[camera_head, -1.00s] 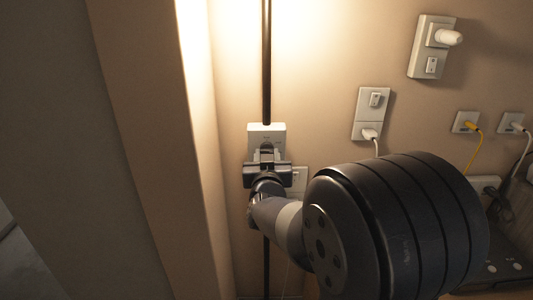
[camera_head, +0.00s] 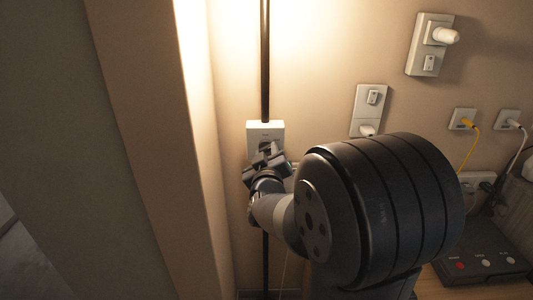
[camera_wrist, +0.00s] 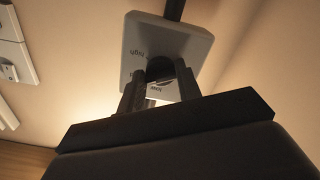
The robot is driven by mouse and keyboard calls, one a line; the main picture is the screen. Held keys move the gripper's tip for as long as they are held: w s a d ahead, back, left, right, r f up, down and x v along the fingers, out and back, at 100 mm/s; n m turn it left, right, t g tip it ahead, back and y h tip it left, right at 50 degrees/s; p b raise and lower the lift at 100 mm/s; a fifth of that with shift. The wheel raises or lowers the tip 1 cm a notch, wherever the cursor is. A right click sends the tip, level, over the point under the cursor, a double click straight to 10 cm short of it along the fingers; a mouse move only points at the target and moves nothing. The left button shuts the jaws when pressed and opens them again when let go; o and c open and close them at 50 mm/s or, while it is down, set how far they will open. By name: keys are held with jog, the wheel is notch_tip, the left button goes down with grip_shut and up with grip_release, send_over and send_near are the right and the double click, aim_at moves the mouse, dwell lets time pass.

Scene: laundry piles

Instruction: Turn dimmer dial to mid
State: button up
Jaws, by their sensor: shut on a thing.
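The dimmer (camera_head: 265,129) is a pale box on the wall, with a dark pole or conduit running up from it. In the wrist view the dimmer plate (camera_wrist: 185,48) appears tilted, with "high" printed near its left side and a second, partly hidden label below the dial. The dark round dial (camera_wrist: 159,68) sits low on the plate. My gripper (camera_head: 266,151) is at the lower part of the box, rolled at an angle. In the wrist view my gripper (camera_wrist: 160,80) has one finger on each side of the dial, shut on it. The fingers hide the dial's sides.
A switch plate (camera_head: 367,108) with a plug and a higher plate (camera_head: 430,45) with a white plug are to the right. Yellow (camera_head: 468,150) and white cables hang further right. A dark box (camera_head: 478,257) stands at lower right. A wall edge rises close on the left.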

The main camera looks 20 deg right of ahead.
jog(key=o, duration=1)
jog(key=shift+s, duration=0.1)
jog(key=p+v, duration=0.1)
jog(key=v, duration=0.9)
jog(key=shift+s+a, duration=0.15)
jog(key=shift+s, duration=0.2)
jog(key=b+x, duration=0.1)
jog(key=x, duration=1)
jog(key=shift+s+a, duration=0.1)
